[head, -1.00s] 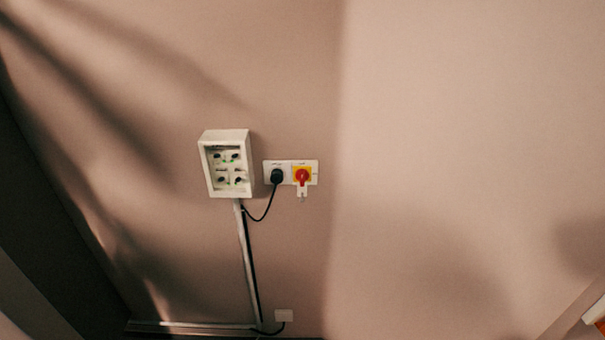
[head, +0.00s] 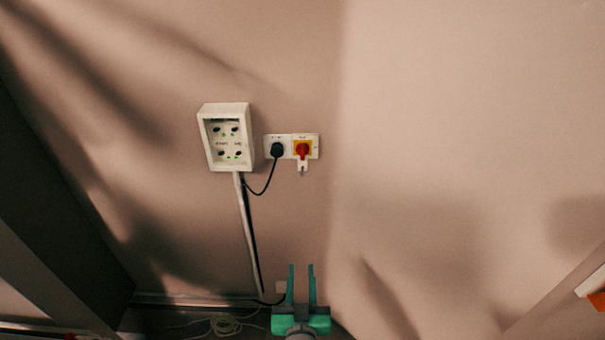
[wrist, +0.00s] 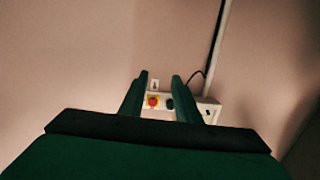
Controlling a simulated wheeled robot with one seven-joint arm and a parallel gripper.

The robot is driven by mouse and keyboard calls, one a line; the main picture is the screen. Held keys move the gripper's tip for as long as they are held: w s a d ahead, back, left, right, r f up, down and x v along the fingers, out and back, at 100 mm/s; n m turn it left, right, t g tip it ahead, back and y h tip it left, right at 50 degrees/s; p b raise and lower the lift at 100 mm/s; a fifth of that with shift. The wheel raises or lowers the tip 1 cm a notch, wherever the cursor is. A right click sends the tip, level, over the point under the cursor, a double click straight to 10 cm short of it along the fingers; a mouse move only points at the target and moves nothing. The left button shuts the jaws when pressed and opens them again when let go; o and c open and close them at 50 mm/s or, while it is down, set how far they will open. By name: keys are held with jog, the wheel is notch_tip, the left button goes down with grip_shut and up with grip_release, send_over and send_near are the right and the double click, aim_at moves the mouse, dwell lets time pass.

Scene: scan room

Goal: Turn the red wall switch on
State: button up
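The red rotary switch (head: 303,149) sits on a yellow square on a white wall plate, right of a black plug (head: 277,150). A small white tag hangs just below it. In the wrist view the red switch (wrist: 153,101) shows between my two fingers, near the left one, with the black plug beside it. My gripper (head: 301,268) is green, low in the head view, below the switch and apart from it. Its two fingers point up with a gap between them, and nothing is held. The switch's on or off marking is too small to read.
A white box with several sockets (head: 226,137) is mounted left of the switch. A black cord (head: 263,184) hangs from the plug, and a white conduit (head: 245,225) runs down the wall. Loose cable (head: 225,323) lies on the floor. The wall right of the switch is bare.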

jog(key=w+r, duration=0.8)
jog(key=t, duration=0.1)
send_near(303, 151)
jog(key=w, duration=0.8)
jog(key=shift+w+a, duration=0.1)
jog(key=shift+w, duration=0.15)
grip_shut()
